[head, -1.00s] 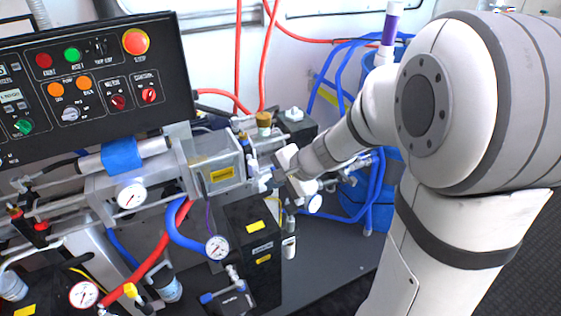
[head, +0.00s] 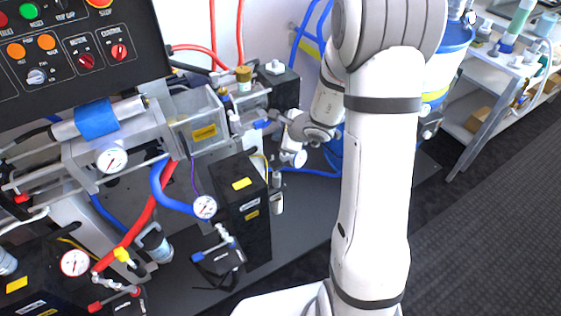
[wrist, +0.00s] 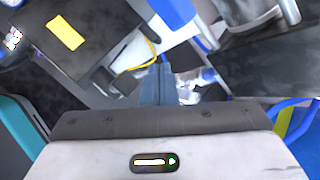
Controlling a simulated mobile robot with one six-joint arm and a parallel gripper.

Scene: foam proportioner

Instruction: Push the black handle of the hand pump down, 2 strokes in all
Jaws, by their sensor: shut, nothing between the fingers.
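A slim upright silver cylinder with a dark top (head: 277,198) stands beside the black box in the head view. It may be the hand pump, but I cannot tell. I cannot clearly pick out its black handle in either view. My gripper (wrist: 158,85) is shut and empty in the wrist view, its two fingers together and pointing away from the camera. Pale metal fittings (wrist: 188,92) show just right of the fingertips; I cannot tell whether they touch. In the head view my gripper (head: 288,125) is by the fittings right of the grey metal housing, partly hidden by my wrist.
A tall black box with yellow labels (head: 240,205) stands left of the cylinder. A black control panel (head: 75,60) is at upper left. Gauges (head: 204,207) and red and blue hoses crowd the bench. A blue drum (head: 447,55) and grey shelf stand right; dark floor there is clear.

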